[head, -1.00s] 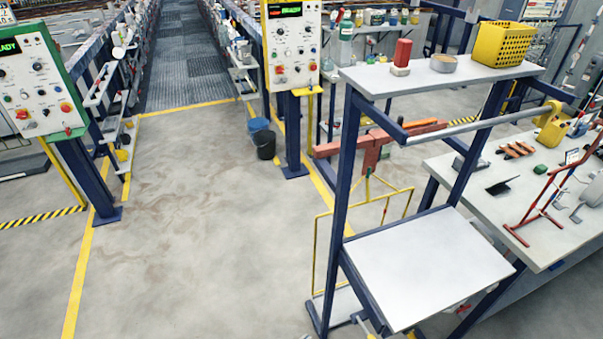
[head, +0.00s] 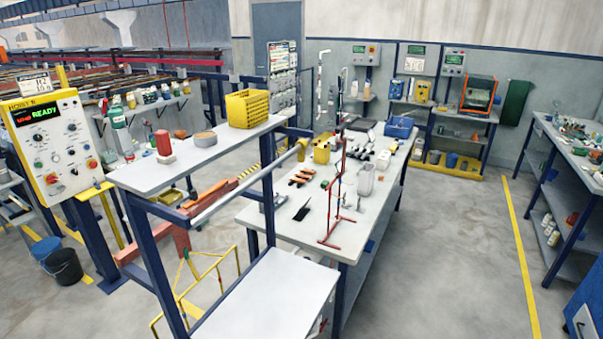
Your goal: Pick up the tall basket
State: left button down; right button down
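Several containers could be baskets, and I cannot tell for sure which one is the tall basket. A pale, see-through upright container (head: 366,179), taller than wide, stands on the grey workbench (head: 277,214) right of the red stand. A yellow perforated basket (head: 248,108) sits on the upper shelf (head: 150,176) of the blue-framed rack. A low blue bin (head: 398,128) sits at the bench's far end. Neither of my grippers is in view.
A red rack stand (head: 338,200), a dark flat tool (head: 301,213) and a yellow box (head: 321,150) are on the workbench. The blue-framed rack's lower white shelf (head: 268,297) stands in front of it. Open floor (head: 450,250) lies to the right, with another bench (head: 580,150) beyond.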

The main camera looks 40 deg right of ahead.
aim_at(366, 180)
jog(key=z, duration=1.85)
jog(key=i+l+z, duration=0.15)
jog(key=l, duration=0.25)
jog(key=i+l+z, duration=0.3)
jog(key=i+l, duration=0.2)
jog(key=l, duration=0.2)
jog(key=i+l, duration=0.15)
jog(key=i, duration=0.3)
jog(key=i+l+u, duration=0.1)
jog(key=i, duration=0.35)
jog(key=i+l, duration=0.3)
jog(key=i, duration=0.15)
jog(key=i+l+u, duration=0.1)
jog(key=i, duration=0.35)
jog(key=l, duration=0.1)
